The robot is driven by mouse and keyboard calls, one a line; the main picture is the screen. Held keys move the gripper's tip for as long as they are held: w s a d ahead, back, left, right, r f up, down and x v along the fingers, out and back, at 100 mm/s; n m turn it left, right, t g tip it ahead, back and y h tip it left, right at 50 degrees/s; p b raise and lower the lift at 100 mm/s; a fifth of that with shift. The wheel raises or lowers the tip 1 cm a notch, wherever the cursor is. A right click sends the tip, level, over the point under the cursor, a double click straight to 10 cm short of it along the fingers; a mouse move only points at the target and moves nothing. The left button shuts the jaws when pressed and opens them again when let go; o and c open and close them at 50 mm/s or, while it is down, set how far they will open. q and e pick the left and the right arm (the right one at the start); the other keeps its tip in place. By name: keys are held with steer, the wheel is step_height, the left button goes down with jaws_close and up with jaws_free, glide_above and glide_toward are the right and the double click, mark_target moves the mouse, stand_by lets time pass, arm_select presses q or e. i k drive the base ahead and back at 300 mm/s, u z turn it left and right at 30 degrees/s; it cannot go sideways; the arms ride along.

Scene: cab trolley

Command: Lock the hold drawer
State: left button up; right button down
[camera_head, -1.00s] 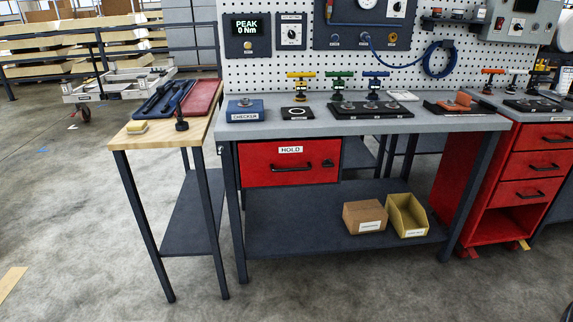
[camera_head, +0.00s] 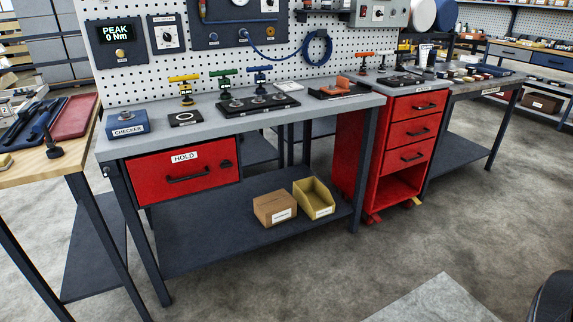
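The red hold drawer (camera_head: 186,186) hangs under the left part of the grey workbench top. It has a white HOLD label (camera_head: 185,157), a dark bar handle (camera_head: 188,176) and a small dark knob or lock (camera_head: 226,163) at the right of its front. The drawer front looks flush with its housing, so it appears closed. I cannot tell how the lock is set. Neither of my grippers shows in the head view. A dark rounded shape at the lower right corner may be part of my own body.
A wooden-topped table (camera_head: 48,165) stands left of the workbench (camera_head: 345,103). A red drawer cabinet (camera_head: 405,140) stands to its right. A cardboard box (camera_head: 275,208) and a yellow bin (camera_head: 314,199) sit on the lower shelf. The floor in front is clear.

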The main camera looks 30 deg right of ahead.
mark_target(226, 165)
steer(key=z, duration=0.4)
steer(key=i, duration=0.3)
steer(key=u, duration=0.8)
steer(key=i, duration=0.85)
steer(key=z, duration=0.6)
steer(key=i, duration=0.7)
steer(key=z, duration=0.7)
